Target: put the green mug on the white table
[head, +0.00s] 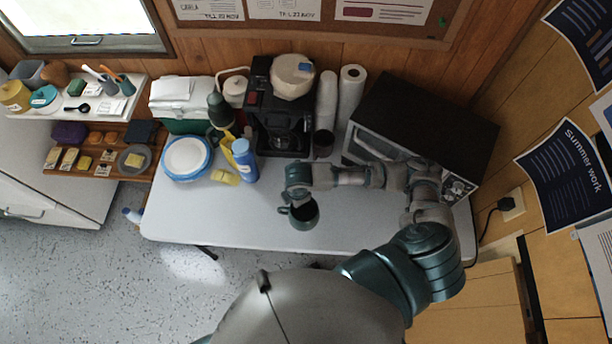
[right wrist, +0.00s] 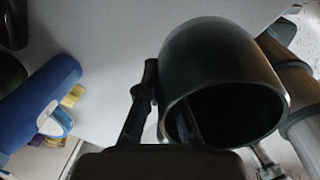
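The dark green mug (head: 304,217) is over the front middle part of the white table (head: 255,225), with its opening visible and its handle towards the left. In the right wrist view the mug (right wrist: 222,60) fills the right half. My right gripper (head: 298,195) is at the mug; one finger is outside its wall and the other reaches inside the opening, so the wall is between them. I cannot tell whether the mug's base touches the table (right wrist: 115,40) or hangs just above it. My left gripper is not in view.
A blue bottle (head: 244,163), a yellow sponge (head: 225,177) and plates (head: 187,158) stand left of the mug. A coffee machine (head: 278,115) and a black-topped microwave (head: 422,125) are at the back. The table's front left is clear.

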